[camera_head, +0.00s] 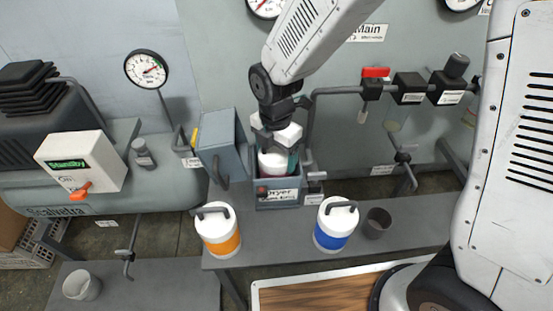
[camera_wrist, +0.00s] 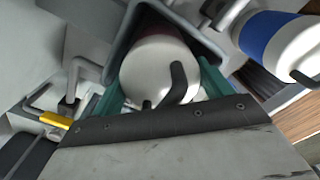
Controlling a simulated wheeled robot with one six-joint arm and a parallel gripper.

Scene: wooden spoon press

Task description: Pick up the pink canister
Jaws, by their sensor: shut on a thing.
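The pink canister (camera_head: 272,164), with a white lid and a pinkish body, stands inside the open box labelled Dryer (camera_head: 277,197). My gripper (camera_head: 279,152) reaches down into the box from above. Its teal fingers are shut on the canister, one on each side. In the wrist view the canister's white lid (camera_wrist: 158,75) with its dark handle lies between the teal fingers (camera_wrist: 160,88). A strip of dark reddish body shows beyond the lid. The lower part of the canister is hidden by the box walls.
A white canister with an orange band (camera_head: 220,238) stands left of the dryer. One with a blue band (camera_head: 333,237) stands right, beside a dark cup (camera_head: 377,222). The dryer's grey door (camera_head: 221,147) stands open at left. Pipes and a red-handled valve (camera_head: 375,72) are behind at right.

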